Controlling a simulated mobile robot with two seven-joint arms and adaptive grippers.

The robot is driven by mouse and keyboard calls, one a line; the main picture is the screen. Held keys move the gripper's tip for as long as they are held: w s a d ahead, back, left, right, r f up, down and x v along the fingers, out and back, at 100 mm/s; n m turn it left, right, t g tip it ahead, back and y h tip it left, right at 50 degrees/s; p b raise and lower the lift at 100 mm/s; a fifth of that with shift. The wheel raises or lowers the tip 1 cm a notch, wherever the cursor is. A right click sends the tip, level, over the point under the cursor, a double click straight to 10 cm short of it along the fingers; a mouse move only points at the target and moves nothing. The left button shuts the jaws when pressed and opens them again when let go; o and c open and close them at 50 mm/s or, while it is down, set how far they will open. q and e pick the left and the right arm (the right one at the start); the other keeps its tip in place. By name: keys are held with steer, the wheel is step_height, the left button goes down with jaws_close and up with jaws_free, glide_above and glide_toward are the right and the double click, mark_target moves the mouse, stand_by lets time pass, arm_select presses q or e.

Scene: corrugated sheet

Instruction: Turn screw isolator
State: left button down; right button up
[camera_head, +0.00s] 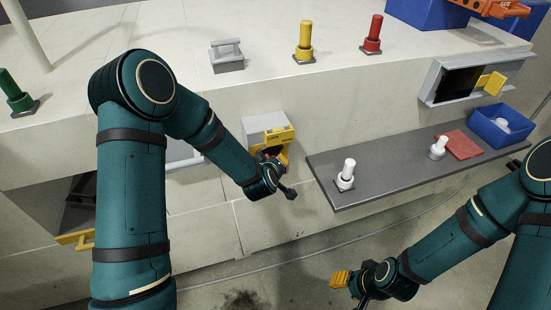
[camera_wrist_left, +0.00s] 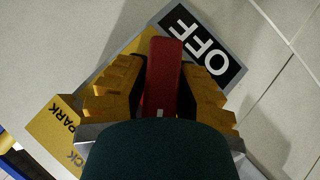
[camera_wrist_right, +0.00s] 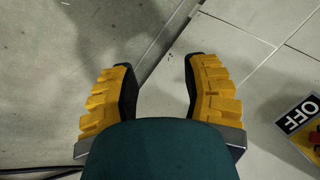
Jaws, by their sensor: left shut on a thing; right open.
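The isolator (camera_head: 262,123) is a grey box with a yellow label on the pale front wall, in the middle of the head view. In the left wrist view its red handle (camera_wrist_left: 160,90) stands between a black OFF label (camera_wrist_left: 204,45) and a yellow plate (camera_wrist_left: 52,138). My left gripper (camera_head: 273,157) is shut on this red handle, with a yellow pad on each side. The gripper hides much of the isolator in the head view. My right gripper (camera_wrist_right: 160,90) is open and empty, low at the right, apart from the wall. Part of the isolator shows at the right wrist view's edge (camera_wrist_right: 303,120).
A dark shelf (camera_head: 400,165) juts out right of the isolator, holding white knobs (camera_head: 346,175), a red plate (camera_head: 457,144) and a blue bin (camera_head: 500,125). Yellow (camera_head: 305,42) and red (camera_head: 372,35) posts stand on the ledge above. Floor below is mostly clear.

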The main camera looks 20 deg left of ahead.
arm_select(q)
steer(key=m+g+y+p, duration=0.1)
steer(key=y+p, duration=0.1)
steer(key=p, duration=0.2)
steer(key=m+g+y+p, duration=0.1)
steer(key=g+p, duration=0.1)
steer(key=p, duration=0.3)
steer(key=shift+a+r+m+y, duration=0.2)
steer(key=shift+m+y, duration=0.1)
steer(key=shift+y, duration=0.1)
steer(key=shift+a+f+m+g+y+p, duration=0.1)
steer(key=shift+f+m+g+y+p, duration=0.2)
steer(key=shift+p, duration=0.5)
arm_select(e)
step_height(320, 180, up, 12)
steer(key=w, duration=0.2)
steer(key=shift+d+t, duration=0.3)
arm_select(q)
steer(key=c, duration=0.7)
jaws_free()
steer(key=shift+c, duration=0.2)
steer(key=shift+s, duration=0.1)
steer(key=v, duration=1.2)
